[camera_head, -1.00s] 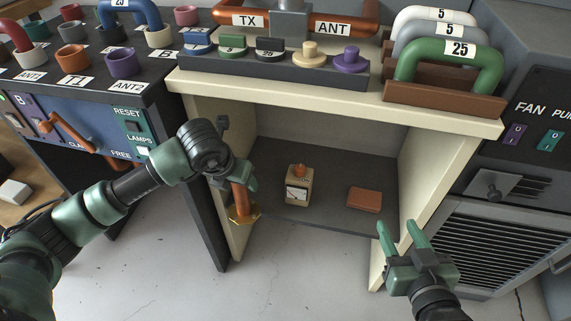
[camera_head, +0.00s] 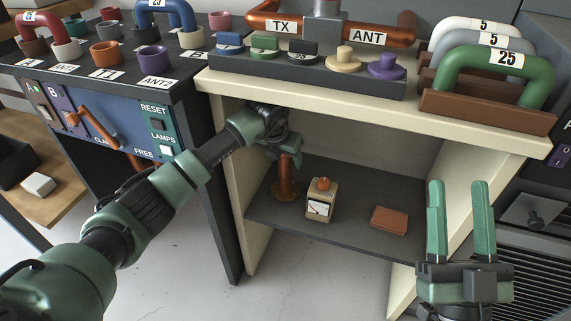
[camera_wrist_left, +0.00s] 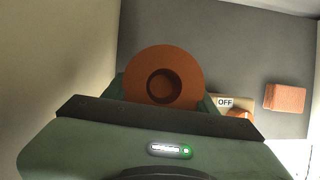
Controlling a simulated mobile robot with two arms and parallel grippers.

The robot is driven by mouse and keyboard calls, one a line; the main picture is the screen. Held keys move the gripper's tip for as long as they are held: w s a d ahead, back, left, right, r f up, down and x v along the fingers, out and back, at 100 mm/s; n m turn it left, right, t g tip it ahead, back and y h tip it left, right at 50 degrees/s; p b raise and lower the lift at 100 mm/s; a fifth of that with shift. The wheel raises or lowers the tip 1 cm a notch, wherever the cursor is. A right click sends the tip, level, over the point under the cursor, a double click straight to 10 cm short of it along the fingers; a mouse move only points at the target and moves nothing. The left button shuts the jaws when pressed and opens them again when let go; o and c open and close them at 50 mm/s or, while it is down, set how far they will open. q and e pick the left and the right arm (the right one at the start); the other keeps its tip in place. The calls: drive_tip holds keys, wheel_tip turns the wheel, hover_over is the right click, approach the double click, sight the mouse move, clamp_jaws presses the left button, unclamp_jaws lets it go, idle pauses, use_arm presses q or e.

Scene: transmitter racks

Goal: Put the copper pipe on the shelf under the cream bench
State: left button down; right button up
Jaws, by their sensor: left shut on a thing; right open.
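The copper pipe (camera_head: 286,178) is upright, with a wide flange at its foot, at the left end of the dark shelf (camera_head: 350,217) under the cream bench (camera_head: 330,105). My left gripper (camera_head: 287,152) is shut around its upper part, inside the bench opening. The flange is at the shelf surface; I cannot tell whether it touches. In the left wrist view the pipe's round hollow end (camera_wrist_left: 188,66) sits between the fingers of the left gripper (camera_wrist_left: 163,100). My right gripper (camera_head: 460,200) is open and empty, in front of the bench's right side.
A cream meter box (camera_head: 320,200) with an orange knob stands just right of the pipe. A brown block (camera_head: 389,219) lies further right; shelf between them is bare. The bench's left side panel (camera_head: 236,190) is close to my left arm. Handles and knobs crowd the bench top.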

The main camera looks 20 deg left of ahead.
use_arm(q)
drive_tip(key=shift+f, duration=0.7)
use_arm(e)
drive_tip(key=shift+s+d+r+t+y, duration=0.1)
drive_tip(key=shift+s+r+t+y, duration=0.3)
drive_tip(key=shift+s+r+t, duration=0.55)
drive_tip(key=shift+r, duration=0.15)
use_arm(q)
drive_tip(key=shift+c, duration=2.3)
unclamp_jaws()
drive_tip(key=shift+f, duration=0.1)
use_arm(e)
drive_tip(key=shift+s+r, duration=0.1)
